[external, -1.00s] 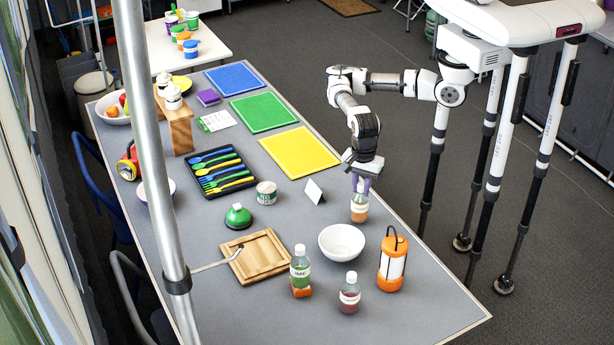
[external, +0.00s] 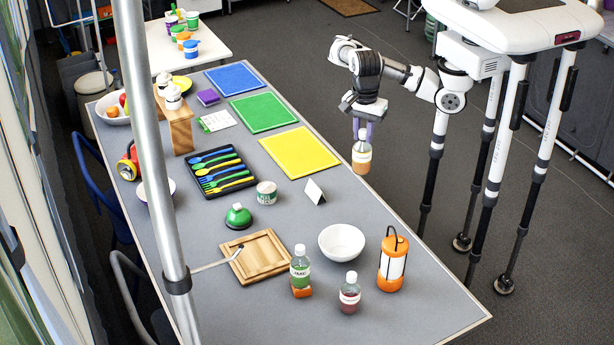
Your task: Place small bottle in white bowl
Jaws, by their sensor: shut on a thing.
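My gripper (external: 363,128) is shut on a small bottle (external: 361,157) with orange contents and a pale label. It holds the bottle upright in the air by its top, near the table's right edge. The white bowl (external: 342,243) stands on the table, below the bottle in the picture, and looks empty. The bottle is apart from the bowl. Two other bottles stand on the table: a taller one with green and orange contents (external: 300,271) and a small one with dark red contents (external: 350,293).
An orange lantern (external: 392,262) stands just right of the bowl. A small white card (external: 314,192) stands behind it. A wooden board (external: 258,257), a green-topped object (external: 238,216) and a can (external: 266,193) are to the left. A yellow mat (external: 300,152) lies farther back.

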